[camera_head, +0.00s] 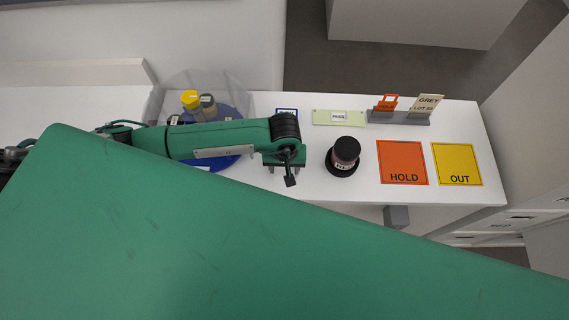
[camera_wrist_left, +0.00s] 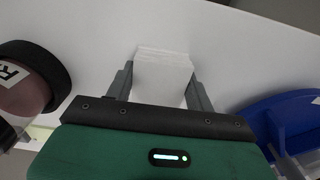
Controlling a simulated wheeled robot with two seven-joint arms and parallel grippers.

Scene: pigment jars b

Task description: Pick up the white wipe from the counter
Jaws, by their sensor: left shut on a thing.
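The white wipe (camera_wrist_left: 162,72) is a folded, layered white block between the two fingers of my left gripper (camera_wrist_left: 160,88) in the left wrist view. The fingers are shut on it from both sides. In the head view my left gripper (camera_head: 285,168) points down over the white counter (camera_head: 310,185), left of a dark jar. The wipe cannot be made out there against the white counter. I cannot tell whether it touches the counter. My right gripper is not in view.
A black-lidded jar (camera_head: 345,152) stands close right of the gripper. A blue round tray (camera_head: 232,158) with a clear guard and jars is on the left. HOLD (camera_head: 402,160) and OUT (camera_head: 457,163) mats lie right. A grey card stand (camera_head: 398,118) is behind.

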